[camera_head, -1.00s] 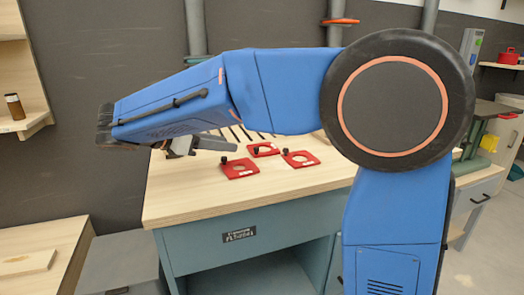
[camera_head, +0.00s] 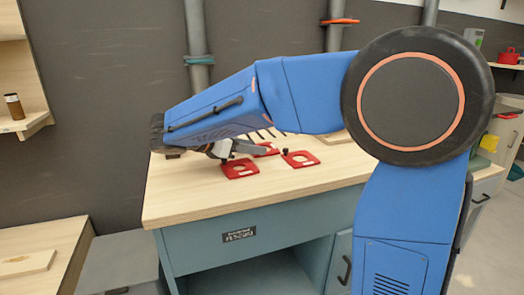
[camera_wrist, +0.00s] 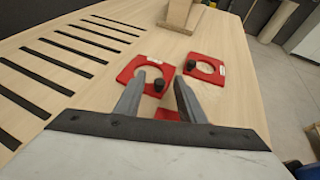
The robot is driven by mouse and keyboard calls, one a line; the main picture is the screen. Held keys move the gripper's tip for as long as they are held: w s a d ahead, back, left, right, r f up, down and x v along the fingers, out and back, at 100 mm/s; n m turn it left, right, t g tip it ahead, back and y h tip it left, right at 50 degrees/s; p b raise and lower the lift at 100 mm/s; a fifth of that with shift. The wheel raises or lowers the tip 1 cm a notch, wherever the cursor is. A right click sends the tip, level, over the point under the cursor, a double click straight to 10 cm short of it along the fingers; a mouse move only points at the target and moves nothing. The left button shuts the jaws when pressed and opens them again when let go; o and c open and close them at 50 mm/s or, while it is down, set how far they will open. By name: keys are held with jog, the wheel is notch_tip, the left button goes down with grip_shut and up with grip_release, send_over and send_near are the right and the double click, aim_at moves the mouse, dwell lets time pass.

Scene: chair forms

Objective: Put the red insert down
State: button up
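Three flat red inserts, each with a round hole and a black knob, lie on the wooden bench top: front left (camera_head: 240,169), back (camera_head: 262,153) and right (camera_head: 300,164). My gripper (camera_head: 255,149) is low over the bench beside them, partly hidden by my arm. One red insert (camera_wrist: 126,74) lies just ahead of the fingertips and another (camera_wrist: 205,75) beyond to the right. A third red piece (camera_wrist: 167,114) shows between the fingers, mostly hidden.
The bench top (camera_head: 190,198) is clear at its front. Several black strips (camera_wrist: 50,68) run along the wood to the left in the wrist view. A wooden block (camera_wrist: 180,14) stands at the far side. A side table (camera_head: 45,240) with a small board is at the left.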

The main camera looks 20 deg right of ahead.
jog(key=shift+d, duration=0.1)
grip_shut()
notch_tip(320, 180, up, 10)
dwell(0.7)
